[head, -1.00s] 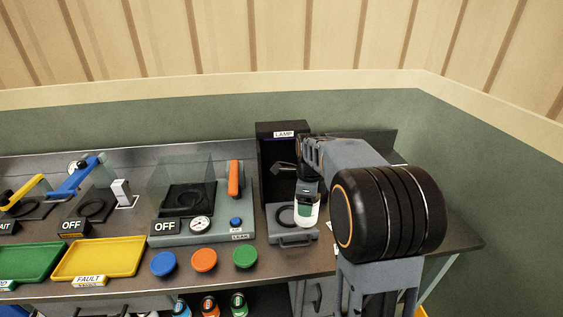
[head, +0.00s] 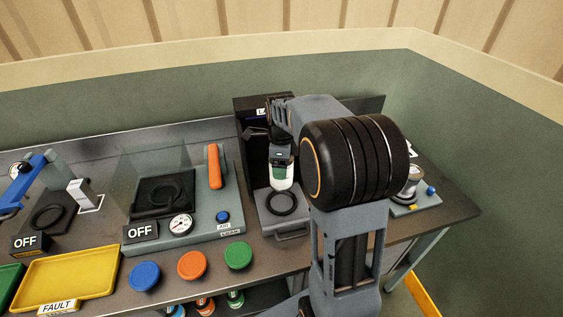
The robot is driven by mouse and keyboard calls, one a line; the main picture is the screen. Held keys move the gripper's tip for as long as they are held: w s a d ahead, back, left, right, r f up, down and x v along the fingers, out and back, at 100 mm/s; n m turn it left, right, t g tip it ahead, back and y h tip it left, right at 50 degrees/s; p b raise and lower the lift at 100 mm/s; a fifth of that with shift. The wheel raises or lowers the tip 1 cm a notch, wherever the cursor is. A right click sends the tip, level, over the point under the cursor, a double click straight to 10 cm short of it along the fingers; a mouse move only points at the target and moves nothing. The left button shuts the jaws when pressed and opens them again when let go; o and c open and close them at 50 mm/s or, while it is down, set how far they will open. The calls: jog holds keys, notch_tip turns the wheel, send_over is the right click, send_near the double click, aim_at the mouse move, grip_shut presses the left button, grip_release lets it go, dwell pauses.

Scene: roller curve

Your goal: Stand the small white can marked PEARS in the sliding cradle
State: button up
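A small white can with a green band (head: 281,178) hangs roughly upright below my gripper (head: 282,158). My gripper appears shut on its upper part. No PEARS marking is readable on it. The sliding cradle (head: 305,215), a grey tray with a black ring and a front handle, sticks out of the dark LAMP box (head: 250,118). The can is in front of the box opening, and its lower end appears just behind and above the black ring. A gap to the ring is hard to judge from this view.
Left of the cradle stands the grey leak tester (head: 200,238) with a clear cover and orange handle. Blue (head: 145,276), orange (head: 192,265) and green (head: 238,256) discs line the front. A yellow FAULT tray (head: 70,280) lies left. A gauge device (head: 413,190) stands right, partly behind my arm.

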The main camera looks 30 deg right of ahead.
jog(key=shift+f+b, duration=3.3)
jog(key=shift+f, duration=1.45)
jog(key=shift+f, duration=0.2)
jog(key=o, duration=1.1)
jog(key=shift+s, duration=0.1)
jog(key=shift+r, duration=0.15)
jog(key=shift+r+p, duration=3.65)
jog(key=shift+r, duration=0.75)
